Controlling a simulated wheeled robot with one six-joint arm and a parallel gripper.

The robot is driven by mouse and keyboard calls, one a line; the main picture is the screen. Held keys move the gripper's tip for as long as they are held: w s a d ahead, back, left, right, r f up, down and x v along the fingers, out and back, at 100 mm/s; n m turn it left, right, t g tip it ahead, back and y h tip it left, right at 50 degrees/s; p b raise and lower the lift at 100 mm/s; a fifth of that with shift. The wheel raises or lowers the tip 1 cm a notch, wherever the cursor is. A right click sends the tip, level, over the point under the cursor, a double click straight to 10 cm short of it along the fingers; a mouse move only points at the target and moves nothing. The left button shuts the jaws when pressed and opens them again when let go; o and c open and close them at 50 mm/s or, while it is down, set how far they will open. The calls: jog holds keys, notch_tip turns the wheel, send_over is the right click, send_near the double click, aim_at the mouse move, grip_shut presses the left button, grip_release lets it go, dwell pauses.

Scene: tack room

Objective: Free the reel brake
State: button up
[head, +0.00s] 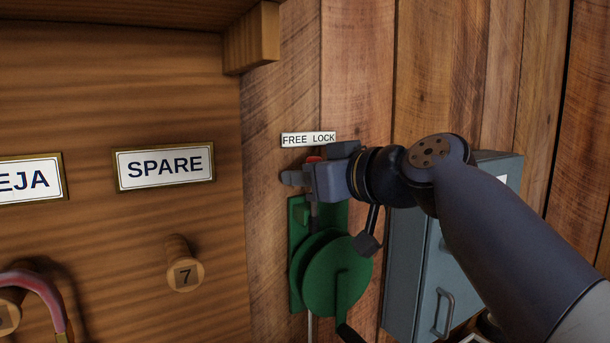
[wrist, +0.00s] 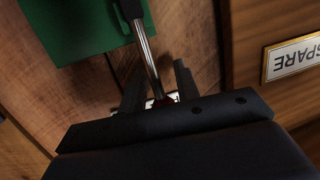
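The green reel (head: 338,275) is mounted on a green plate on the plank wall. Its brake lever has a metal rod (wrist: 147,55) rising from the plate, about upright in the head view, with a red knob (head: 314,158) at its top. The knob is mostly hidden by my gripper (head: 292,179). A white "FREE LOCK" label (head: 308,139) sits just above the knob, FREE on the left and LOCK on the right. In the wrist view my gripper (wrist: 162,88) has its fingers apart, one on each side of the lever, with slight gaps showing beside the knob.
A wooden panel with a "SPARE" sign (head: 165,167) and a peg numbered 7 (head: 185,270) stands to the left. A grey-blue metal cabinet (head: 410,280) is close on the right, behind my arm. A wooden bracket (head: 252,48) juts out above.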

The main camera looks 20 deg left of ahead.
jog(key=b+v, duration=0.1)
jog(key=v, duration=0.9)
jog(key=shift+s, duration=0.15)
jog(key=shift+r, duration=0.1)
jog(key=p+x, duration=0.1)
jog(key=x, duration=1)
jog(key=shift+d, duration=0.15)
jog(key=shift+d+m+p, duration=0.15)
jog(key=shift+m+p, duration=0.15)
jog(key=b+v, duration=0.2)
jog(key=v, duration=0.9)
jog(key=p+x, duration=0.1)
jog(key=x, duration=1)
jog(key=shift+p, duration=0.4)
jog(key=shift+w+d+m+p, duration=0.15)
jog(key=shift+w+m+p, duration=0.15)
jog(key=shift+m+p, duration=0.1)
